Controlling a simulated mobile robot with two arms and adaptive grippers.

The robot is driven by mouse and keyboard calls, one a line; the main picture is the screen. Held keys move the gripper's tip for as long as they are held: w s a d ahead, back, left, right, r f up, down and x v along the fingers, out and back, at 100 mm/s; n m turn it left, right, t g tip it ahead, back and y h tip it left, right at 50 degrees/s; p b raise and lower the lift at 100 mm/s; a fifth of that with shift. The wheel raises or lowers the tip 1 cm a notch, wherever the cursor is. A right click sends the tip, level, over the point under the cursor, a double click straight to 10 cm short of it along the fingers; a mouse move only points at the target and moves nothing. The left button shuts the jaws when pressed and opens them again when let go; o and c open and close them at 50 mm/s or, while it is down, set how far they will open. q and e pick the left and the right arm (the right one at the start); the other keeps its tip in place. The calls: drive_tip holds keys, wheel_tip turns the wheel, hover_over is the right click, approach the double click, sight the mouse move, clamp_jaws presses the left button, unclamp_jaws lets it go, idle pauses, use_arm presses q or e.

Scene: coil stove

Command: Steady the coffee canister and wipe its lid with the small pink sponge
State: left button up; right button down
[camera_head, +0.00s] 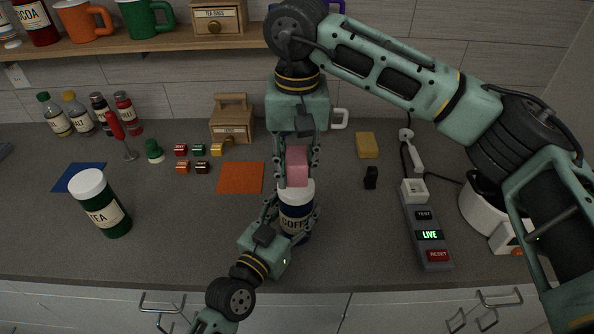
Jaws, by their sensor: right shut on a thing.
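The coffee canister (296,212) stands upright on the counter, dark blue with a white lid and a pale label reading "COFF". My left gripper (292,213) comes in from the front, with a finger on each side of the canister; I cannot tell whether both fingers press on it. My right gripper (297,165) points down from above and is shut on the small pink sponge (297,168). The sponge's lower end is at the lid in this view, hiding part of it. I cannot tell whether it touches the lid.
A green tea canister (106,212) with a white lid stands at left. An orange mat (241,178) and small colored blocks lie behind. A power strip (428,232) reading "LIVE", a yellow sponge (367,145) and a white pot (480,215) are at right.

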use_arm(q)
drive_tip(key=shift+f, duration=0.1)
use_arm(e)
drive_tip(key=shift+r, duration=1.9)
use_arm(q)
drive_tip(key=o, duration=1.3)
drive_tip(key=shift+c, duration=0.2)
drive_tip(key=v, duration=1.2)
drive_tip(key=shift+s, duration=0.1)
use_arm(e)
drive_tip(key=shift+f, duration=0.1)
